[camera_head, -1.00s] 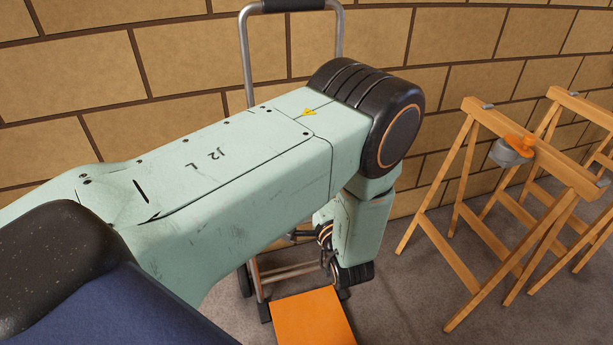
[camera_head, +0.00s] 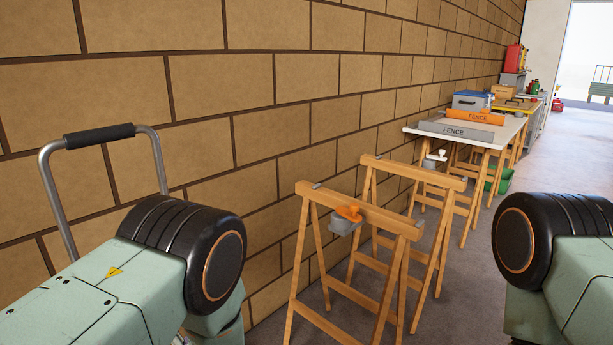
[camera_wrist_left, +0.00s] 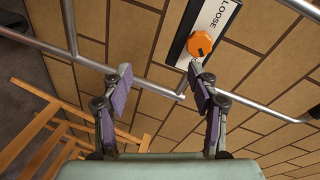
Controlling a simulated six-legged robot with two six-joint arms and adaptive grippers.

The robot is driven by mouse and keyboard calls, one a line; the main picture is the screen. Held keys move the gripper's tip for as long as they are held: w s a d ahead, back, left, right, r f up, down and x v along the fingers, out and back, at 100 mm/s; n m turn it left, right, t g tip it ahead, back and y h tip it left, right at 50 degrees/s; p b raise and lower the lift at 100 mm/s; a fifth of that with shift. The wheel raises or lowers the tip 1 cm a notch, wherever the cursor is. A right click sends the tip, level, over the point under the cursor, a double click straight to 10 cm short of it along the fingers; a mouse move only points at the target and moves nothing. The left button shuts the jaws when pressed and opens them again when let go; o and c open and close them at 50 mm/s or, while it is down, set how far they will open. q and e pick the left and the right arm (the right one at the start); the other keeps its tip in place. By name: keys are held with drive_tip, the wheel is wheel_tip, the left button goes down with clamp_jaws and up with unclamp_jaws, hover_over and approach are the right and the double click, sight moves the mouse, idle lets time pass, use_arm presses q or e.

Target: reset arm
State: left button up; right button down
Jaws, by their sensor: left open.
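My left gripper (camera_wrist_left: 160,84) is open in the left wrist view, with its two fingers apart and nothing between the pads. A grey metal tube frame (camera_wrist_left: 155,85) crosses behind the fingers. I cannot tell how close it is. An orange knob (camera_wrist_left: 200,45) beside a white label reading LOOSE (camera_wrist_left: 215,22) lies beyond the right finger. In the head view my left arm's elbow is at lower left and my right arm's elbow at lower right. Both grippers are outside that view.
A hand truck handle (camera_head: 100,135) stands by the block wall (camera_head: 300,80), near my left arm. Open floor (camera_head: 570,150) lies at right.

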use_arm(q)
drive_tip(key=s+d+f+n+g+h, duration=0.2)
drive_tip(key=s+f+n+g+h, duration=0.15)
drive_tip(key=s+f+h, duration=0.6)
drive_tip(key=s+d+n+g+h+p, duration=0.1)
drive_tip(key=s+g, duration=0.7)
drive_tip(key=s, duration=1.7)
drive_tip(key=shift+s+d+r+n+p, duration=0.3)
drive_tip(key=shift+d+n+p, duration=0.55)
drive_tip(key=shift+d, duration=0.25)
drive_tip(key=shift+h, duration=0.25)
